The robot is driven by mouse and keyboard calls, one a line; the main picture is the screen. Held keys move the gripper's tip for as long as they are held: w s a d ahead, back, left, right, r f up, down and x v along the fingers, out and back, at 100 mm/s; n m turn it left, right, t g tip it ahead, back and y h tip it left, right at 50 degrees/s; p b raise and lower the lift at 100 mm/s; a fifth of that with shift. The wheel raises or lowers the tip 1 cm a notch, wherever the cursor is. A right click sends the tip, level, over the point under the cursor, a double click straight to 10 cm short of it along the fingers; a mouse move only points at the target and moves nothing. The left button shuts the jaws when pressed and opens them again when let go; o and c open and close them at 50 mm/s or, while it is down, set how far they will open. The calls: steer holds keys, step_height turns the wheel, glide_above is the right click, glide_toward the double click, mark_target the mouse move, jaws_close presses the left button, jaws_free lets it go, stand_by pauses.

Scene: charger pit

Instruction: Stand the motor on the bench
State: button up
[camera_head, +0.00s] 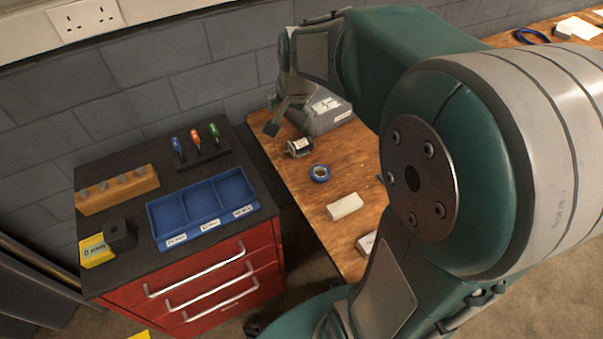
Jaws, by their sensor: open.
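The motor (299,147), a small dark and silver cylinder with a pale label, lies on its side on the wooden bench (299,185), near the bench's left edge. My gripper (283,122) is open and above and behind the motor in the picture, with a dark fingertip showing to the left of it. The gripper appears empty and apart from the motor, though the exact gap cannot be told. Part of the gripper is hard to make out against the grey box behind it. My arm hides much of the bench's right part.
A grey labelled box (328,112) stands close behind the gripper. A red tool cabinet (205,290) at left carries a blue tray (203,236) and screwdrivers. Bare wood lies around the tape.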

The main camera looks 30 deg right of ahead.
steer(key=s+a+r+n, duration=0.2)
steer(key=s+a+n, duration=0.1)
steer(key=s, duration=0.6)
steer(key=s+a+r+n+t, duration=0.1)
steer(key=s+a+r+n, duration=0.1)
steer(key=s+n, duration=0.4)
steer(key=s+a, duration=0.1)
steer(key=s, duration=0.3)
steer(key=shift+s+a+r, duration=0.15)
steer(key=shift+a+r, duration=0.05)
steer(key=shift+a, duration=0.05)
